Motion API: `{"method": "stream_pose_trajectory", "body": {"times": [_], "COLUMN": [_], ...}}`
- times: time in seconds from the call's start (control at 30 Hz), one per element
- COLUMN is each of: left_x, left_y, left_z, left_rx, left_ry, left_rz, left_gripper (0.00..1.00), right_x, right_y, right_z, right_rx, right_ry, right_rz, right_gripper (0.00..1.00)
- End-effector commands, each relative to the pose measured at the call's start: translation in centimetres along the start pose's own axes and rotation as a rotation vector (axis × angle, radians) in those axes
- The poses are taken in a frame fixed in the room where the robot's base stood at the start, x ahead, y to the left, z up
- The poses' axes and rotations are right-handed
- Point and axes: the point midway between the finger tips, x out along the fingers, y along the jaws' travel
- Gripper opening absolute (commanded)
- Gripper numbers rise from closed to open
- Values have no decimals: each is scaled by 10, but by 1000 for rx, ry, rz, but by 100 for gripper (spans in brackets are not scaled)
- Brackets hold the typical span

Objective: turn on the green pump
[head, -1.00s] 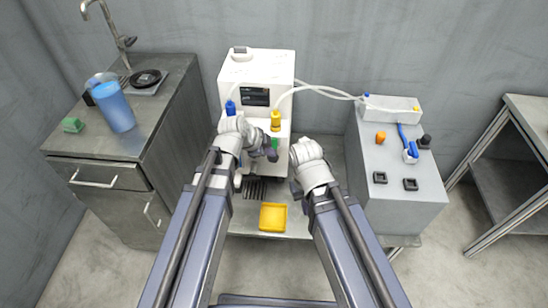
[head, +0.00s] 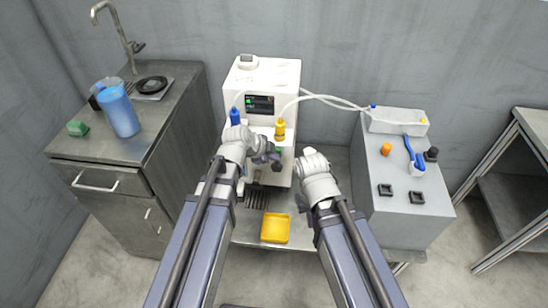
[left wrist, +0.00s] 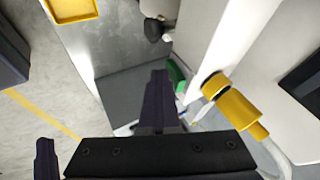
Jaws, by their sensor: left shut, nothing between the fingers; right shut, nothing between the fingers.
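A white pump machine (head: 262,78) with a small screen stands against the back wall. On its front are a blue fitting (head: 235,116), a yellow fitting (head: 280,130) and, lower down, a green part (head: 278,150). My left gripper (head: 274,158) is shut and empty, just in front of the green part; touching cannot be told. In the left wrist view the green part (left wrist: 176,75) shows beside a dark finger, with the yellow fitting (left wrist: 235,105) to its right. My right gripper (head: 308,158) is shut and empty, right of the machine's front; its fingertips are hard to make out.
A yellow tray (head: 275,228) lies on the low bench in front of the machine. A grey cabinet (head: 410,215) with a white box and small parts stands right. A sink counter (head: 150,125) with a blue cup (head: 120,115) stands left. Clear tubes run from the machine rightward.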

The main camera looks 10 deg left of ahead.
Motion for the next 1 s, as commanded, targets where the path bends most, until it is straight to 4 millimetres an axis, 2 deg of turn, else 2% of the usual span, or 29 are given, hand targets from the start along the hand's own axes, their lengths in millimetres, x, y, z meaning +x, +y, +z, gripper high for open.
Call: {"method": "stream_pose_trajectory", "body": {"times": [0.4, 0.77, 0.87, 1.0], "left_x": [-12, -12, -15, -26], "left_y": [-10, -10, -6, 11], "left_z": [-7, -7, -9, -19], "left_rx": [-1, -1, -1, -2], "left_ry": [1, 1, 1, 2], "left_rz": [-5, -5, -5, -4], "left_gripper": [0, 0, 0, 0], "right_x": [-16, -16, -17, -22], "right_y": [2, 2, 2, 2], "right_z": [1, 1, 1, 1], "right_rx": [0, 0, 0, 0], "right_ry": [0, 0, 0, 0], "right_rz": [0, 0, 0, 0], "right_gripper": [0, 0, 0, 0]}}
